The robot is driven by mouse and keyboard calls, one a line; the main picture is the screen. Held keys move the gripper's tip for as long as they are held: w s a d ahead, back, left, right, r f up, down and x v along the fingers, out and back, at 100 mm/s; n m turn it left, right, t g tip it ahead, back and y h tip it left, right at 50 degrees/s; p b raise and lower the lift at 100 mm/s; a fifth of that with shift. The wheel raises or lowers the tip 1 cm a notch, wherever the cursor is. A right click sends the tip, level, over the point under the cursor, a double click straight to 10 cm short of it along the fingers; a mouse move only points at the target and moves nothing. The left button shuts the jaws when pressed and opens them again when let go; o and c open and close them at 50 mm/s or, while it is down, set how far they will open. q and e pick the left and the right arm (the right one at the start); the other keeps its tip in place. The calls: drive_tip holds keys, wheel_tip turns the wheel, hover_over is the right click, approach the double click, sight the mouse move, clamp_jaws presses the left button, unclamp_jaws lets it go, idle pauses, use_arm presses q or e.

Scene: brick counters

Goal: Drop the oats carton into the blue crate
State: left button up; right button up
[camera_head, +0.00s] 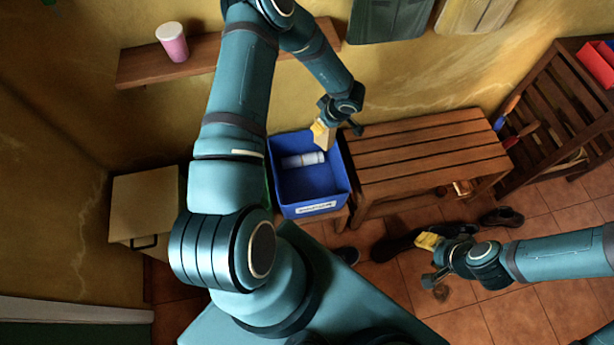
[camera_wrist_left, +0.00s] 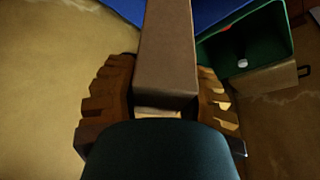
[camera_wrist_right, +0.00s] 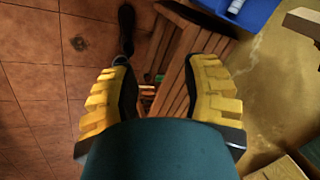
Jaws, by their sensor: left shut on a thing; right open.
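The blue crate (camera_head: 327,206) stands left of the slatted bench in the head view, open at the top. A white bottle-like item (camera_head: 303,160) lies inside it. My left gripper (camera_head: 324,128) is shut on a tan carton (camera_head: 322,138), held over the crate's far right part. In the left wrist view the carton (camera_wrist_left: 165,60) shows as a plain brown box between the two fingers; no label is visible. A blue corner of the crate (camera_wrist_left: 200,10) shows behind it. My right gripper (camera_head: 428,262) is open and empty above the tiled floor.
A slatted wooden bench (camera_head: 430,150) stands right of the crate. A green bin (camera_wrist_left: 222,52) is beside the crate. A wall shelf (camera_head: 140,70) holds a pink cup (camera_head: 172,42). A dark shoe (camera_head: 502,217) lies on the floor. A small cabinet (camera_head: 145,200) is at left.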

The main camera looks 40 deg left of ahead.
use_arm(q)
drive_tip(key=s+a+f+n+g+b, duration=0.1)
drive_tip(key=s+a+f+n+b, duration=0.1)
drive_tip(key=f, duration=0.5)
drive_tip(key=s+a+f+n+g+b, duration=0.2)
drive_tip(key=a+f+n+b, duration=0.1)
drive_tip(key=f+n, duration=0.3)
wheel_tip(320, 180, down, 2)
drive_tip(key=shift+s+a+f+h, duration=0.25)
drive_tip(key=shift+a+h, duration=0.15)
drive_tip(key=shift+a, duration=0.15)
drive_tip(key=o, duration=1)
drive_tip(key=shift+c, duration=0.2)
drive_tip(key=shift+r, duration=0.1)
drive_tip(key=v, duration=1.1)
drive_tip(key=shift+w+r, duration=0.15)
drive_tip(key=shift+r, duration=0.25)
